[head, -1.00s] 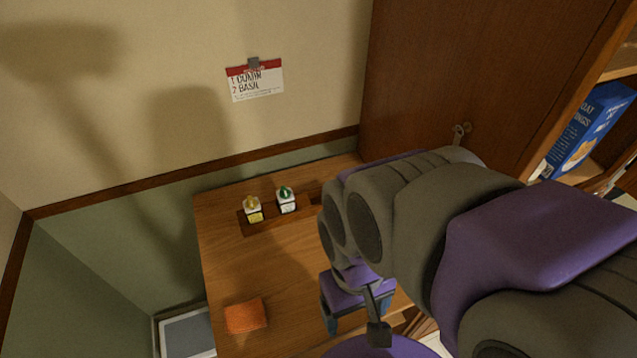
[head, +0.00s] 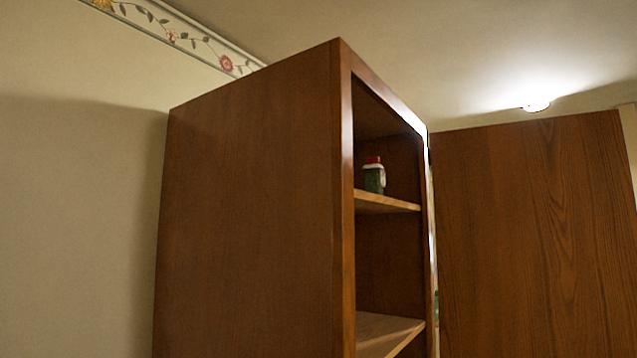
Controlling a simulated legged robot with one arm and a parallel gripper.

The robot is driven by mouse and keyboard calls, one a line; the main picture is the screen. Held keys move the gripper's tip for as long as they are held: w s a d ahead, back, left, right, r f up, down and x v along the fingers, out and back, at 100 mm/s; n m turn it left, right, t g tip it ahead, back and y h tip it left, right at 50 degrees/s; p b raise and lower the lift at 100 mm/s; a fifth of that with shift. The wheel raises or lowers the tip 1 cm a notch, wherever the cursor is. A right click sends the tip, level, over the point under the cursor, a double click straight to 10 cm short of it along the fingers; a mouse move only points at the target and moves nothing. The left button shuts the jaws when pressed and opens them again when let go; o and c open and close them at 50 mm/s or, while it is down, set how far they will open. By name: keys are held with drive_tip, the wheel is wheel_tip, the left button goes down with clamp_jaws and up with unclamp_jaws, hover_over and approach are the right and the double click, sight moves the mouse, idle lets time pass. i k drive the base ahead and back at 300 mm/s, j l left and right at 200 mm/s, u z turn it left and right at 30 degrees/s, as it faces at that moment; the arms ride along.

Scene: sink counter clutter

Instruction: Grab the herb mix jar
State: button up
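A small jar with green contents and a red and white lid (head: 374,176) stands upright on an upper shelf inside the tall wooden cabinet. Its label is too small to read, so I cannot tell whether it is the herb mix jar. My gripper is not in the head view now.
The brown cabinet (head: 250,215) has an open front facing right. Its upper shelf (head: 385,201) holds the jar, and the lower shelf (head: 385,332) looks bare where visible. A wooden door panel (head: 535,235) stands open at the right. A lit ceiling lamp (head: 536,106) is above.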

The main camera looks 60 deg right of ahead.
sight(373, 181)
drive_tip(key=k+j+z, duration=0.15)
drive_tip(key=z, duration=0.35)
drive_tip(key=k+j+z, duration=0.1)
drive_tip(key=z, duration=1.45)
